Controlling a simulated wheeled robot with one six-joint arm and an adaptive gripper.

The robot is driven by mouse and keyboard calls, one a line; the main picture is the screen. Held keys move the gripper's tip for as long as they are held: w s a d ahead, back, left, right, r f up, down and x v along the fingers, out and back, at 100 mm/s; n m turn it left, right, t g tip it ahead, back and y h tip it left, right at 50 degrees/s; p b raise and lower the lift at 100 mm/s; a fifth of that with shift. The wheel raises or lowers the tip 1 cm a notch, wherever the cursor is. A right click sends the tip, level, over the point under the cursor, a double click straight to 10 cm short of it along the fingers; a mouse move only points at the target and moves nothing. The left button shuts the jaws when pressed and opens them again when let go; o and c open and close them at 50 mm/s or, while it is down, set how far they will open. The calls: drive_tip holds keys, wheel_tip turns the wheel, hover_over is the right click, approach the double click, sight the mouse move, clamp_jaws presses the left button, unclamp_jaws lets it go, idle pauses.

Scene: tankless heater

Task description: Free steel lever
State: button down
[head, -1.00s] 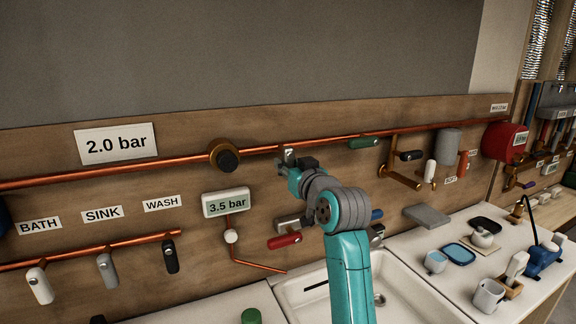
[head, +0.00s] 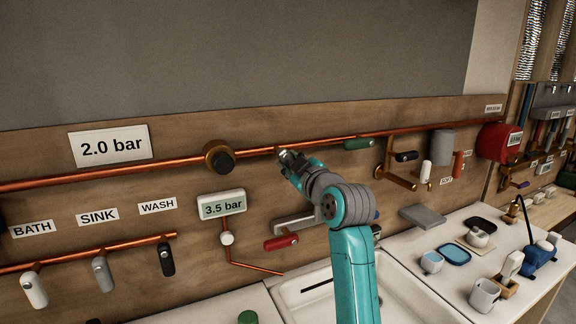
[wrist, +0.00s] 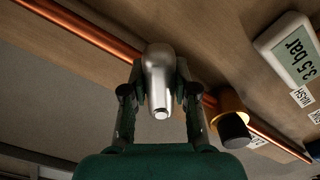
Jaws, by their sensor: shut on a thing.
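The steel lever (wrist: 159,75) is a rounded silver handle in the middle of the wrist view, in front of the copper pipe. My gripper (wrist: 160,100) has a finger on each side of it and is shut on it. In the head view my gripper (head: 287,157) is at the upper copper pipe, between the round brass-and-black knob and the green lever. The lever is mostly hidden there by my gripper; only a small silver bit shows.
The brass-and-black knob (head: 219,157) is left of my gripper, the green lever (head: 358,143) right. The copper pipe (head: 80,179) runs along the wooden board. A 3.5 bar display (head: 221,204) and a red-handled lever (head: 281,241) are below. The sink (head: 395,295) is beneath my arm.

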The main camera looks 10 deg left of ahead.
drive_tip(key=shift+w+d+r+n, duration=0.1)
drive_tip(key=shift+r+n, duration=0.05)
drive_tip(key=shift+n, duration=0.65)
drive_tip(key=shift+w+d+r+n, duration=0.1)
drive_tip(key=shift+n, duration=0.7)
drive_tip(key=c, duration=0.9)
unclamp_jaws()
drive_tip(key=v, duration=1.2)
drive_tip(key=shift+d, duration=0.1)
